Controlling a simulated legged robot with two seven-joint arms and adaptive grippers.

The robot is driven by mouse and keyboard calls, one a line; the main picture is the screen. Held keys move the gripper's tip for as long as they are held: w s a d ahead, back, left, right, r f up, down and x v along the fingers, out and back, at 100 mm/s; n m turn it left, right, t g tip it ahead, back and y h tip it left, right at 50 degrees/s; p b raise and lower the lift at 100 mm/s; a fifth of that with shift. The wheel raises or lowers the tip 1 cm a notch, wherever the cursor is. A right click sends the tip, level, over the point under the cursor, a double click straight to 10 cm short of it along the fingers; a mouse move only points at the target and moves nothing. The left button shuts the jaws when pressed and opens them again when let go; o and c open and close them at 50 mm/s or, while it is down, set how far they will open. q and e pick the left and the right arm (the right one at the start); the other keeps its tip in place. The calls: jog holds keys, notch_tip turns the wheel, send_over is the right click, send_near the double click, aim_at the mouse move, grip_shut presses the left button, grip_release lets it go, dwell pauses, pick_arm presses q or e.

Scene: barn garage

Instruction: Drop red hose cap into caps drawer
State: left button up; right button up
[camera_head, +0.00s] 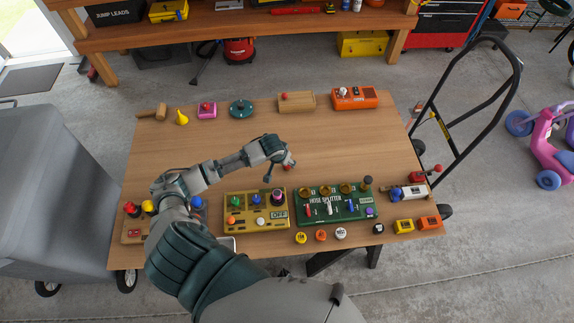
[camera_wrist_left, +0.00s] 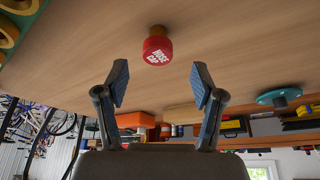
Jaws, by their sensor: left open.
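The red hose cap (camera_wrist_left: 157,48), lettered "HOSE CAP", sits on the wooden table in the left wrist view, just beyond my fingertips. My left gripper (camera_wrist_left: 158,82) is open, with its two fingers spread and nothing between them; the cap is apart from both. I cannot make out a caps drawer in either view. My right gripper is not in view.
The green hose splitter board (camera_head: 337,214) and a yellow control box (camera_head: 250,222) stand near the table's front edge. Several small caps lie in front of the splitter. An orange box (camera_head: 355,101) and a wooden block (camera_head: 302,106) line the back. The table (camera_head: 360,142) is clear between.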

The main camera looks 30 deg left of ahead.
pick_arm(q)
jog(key=x, duration=0.5)
jog(key=shift+w+f, duration=0.3)
grip_shut()
jog(key=shift+r, duration=0.15)
